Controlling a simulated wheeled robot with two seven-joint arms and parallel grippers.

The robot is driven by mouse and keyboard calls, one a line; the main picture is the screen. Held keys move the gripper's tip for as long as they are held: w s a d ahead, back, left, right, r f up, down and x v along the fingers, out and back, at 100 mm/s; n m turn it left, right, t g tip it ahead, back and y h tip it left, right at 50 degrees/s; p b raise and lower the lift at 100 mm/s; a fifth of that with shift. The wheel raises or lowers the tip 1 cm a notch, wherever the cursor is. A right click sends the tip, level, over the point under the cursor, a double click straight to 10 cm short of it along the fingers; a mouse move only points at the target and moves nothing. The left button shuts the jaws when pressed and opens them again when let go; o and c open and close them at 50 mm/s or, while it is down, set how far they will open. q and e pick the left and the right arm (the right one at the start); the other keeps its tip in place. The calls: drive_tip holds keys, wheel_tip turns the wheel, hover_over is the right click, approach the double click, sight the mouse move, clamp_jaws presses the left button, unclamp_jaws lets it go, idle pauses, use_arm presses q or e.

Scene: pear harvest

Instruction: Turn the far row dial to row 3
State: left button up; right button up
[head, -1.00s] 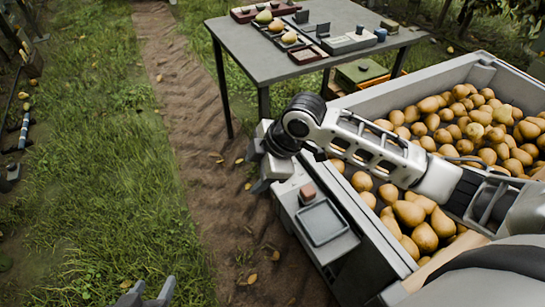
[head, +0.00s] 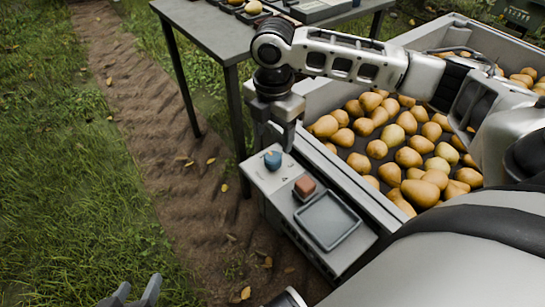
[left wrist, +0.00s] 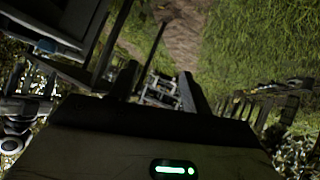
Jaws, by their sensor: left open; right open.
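A blue round dial (head: 273,160) stands on the far end of a grey control box (head: 255,176) in the head view. Small dark marks are on the panel around it, too small to read.
A grey tray (head: 328,220) fills the near part of the box. A large grey bin (head: 322,163) of pears is to the right. A grey table (head: 215,32) stands behind. A dirt track (head: 140,110) and grass are open at the left.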

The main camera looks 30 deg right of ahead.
sight(273, 156)
wheel_tip(273, 156, down, 5)
drive_tip(key=shift+f+b, duration=0.15)
drive_tip(key=shift+b, duration=0.6)
drive_tip(key=shift+f, duration=0.6)
use_arm(q)
drive_tip(key=shift+w+d+r+t+h, duration=0.2)
drive_tip(key=shift+r+t, duration=0.15)
drive_tip(key=shift+r, duration=0.15)
drive_tip(key=shift+w+d+r+t+h, duration=0.1)
drive_tip(key=shift+d+r+t+h, duration=0.1)
drive_tip(key=shift+r+t, duration=0.2)
use_arm(e)
drive_tip(key=shift+f, duration=0.1)
use_arm(q)
drive_tip(key=shift+r, duration=0.1)
use_arm(e)
drive_tip(key=c, duration=1)
use_arm(q)
drive_tip(key=shift+s, duration=0.1)
